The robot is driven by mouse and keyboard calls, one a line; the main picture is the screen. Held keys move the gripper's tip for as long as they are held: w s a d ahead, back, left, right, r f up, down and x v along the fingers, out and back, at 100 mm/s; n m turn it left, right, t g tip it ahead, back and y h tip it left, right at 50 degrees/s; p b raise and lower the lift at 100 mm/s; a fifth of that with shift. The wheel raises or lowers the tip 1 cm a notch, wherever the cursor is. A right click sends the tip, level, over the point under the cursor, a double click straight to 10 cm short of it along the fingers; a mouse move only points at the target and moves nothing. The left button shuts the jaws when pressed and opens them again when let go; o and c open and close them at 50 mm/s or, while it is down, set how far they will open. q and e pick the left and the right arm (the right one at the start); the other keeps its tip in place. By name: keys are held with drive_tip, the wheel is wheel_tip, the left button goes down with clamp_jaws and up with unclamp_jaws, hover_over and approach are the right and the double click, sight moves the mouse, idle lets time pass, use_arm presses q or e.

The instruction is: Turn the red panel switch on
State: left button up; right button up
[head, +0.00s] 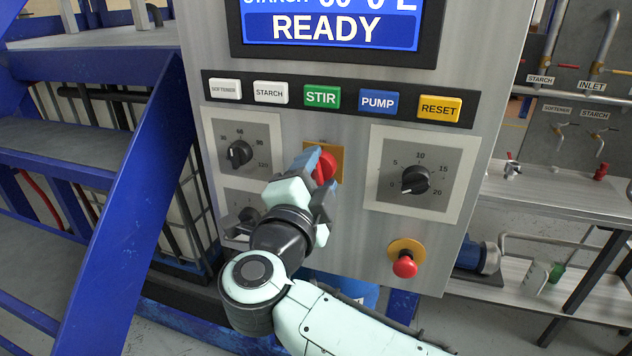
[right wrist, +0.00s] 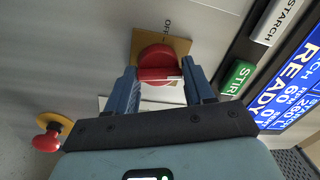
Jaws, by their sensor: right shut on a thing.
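The red panel switch (head: 324,168) sits on a yellow plate on the grey control panel, below the STIR button. It also shows in the right wrist view (right wrist: 157,62), where the label OFF is printed on its plate. My right gripper (head: 317,165) is at the switch, its two blue fingers on either side of the red knob and shut on it. The fingers and hand hide part of the knob in the head view. My left gripper is not in view.
The panel's screen (head: 332,28) reads READY. A row of buttons lies below it, with dials (head: 416,180) on both sides of the switch. A red mushroom button (head: 404,266) is at lower right. Blue stairs (head: 120,190) stand left, and a bench with valves stands right.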

drive_tip(key=shift+f+m+b, duration=0.3)
drive_tip(key=shift+m+b, duration=0.2)
drive_tip(key=shift+m, duration=0.8)
drive_tip(key=o, duration=1)
drive_tip(key=shift+r, duration=0.1)
drive_tip(key=shift+s, duration=0.15)
drive_tip(key=b+v, duration=0.2)
drive_tip(key=v, duration=1.1)
drive_tip(key=shift+a+r, duration=0.1)
drive_tip(key=shift+a, duration=0.05)
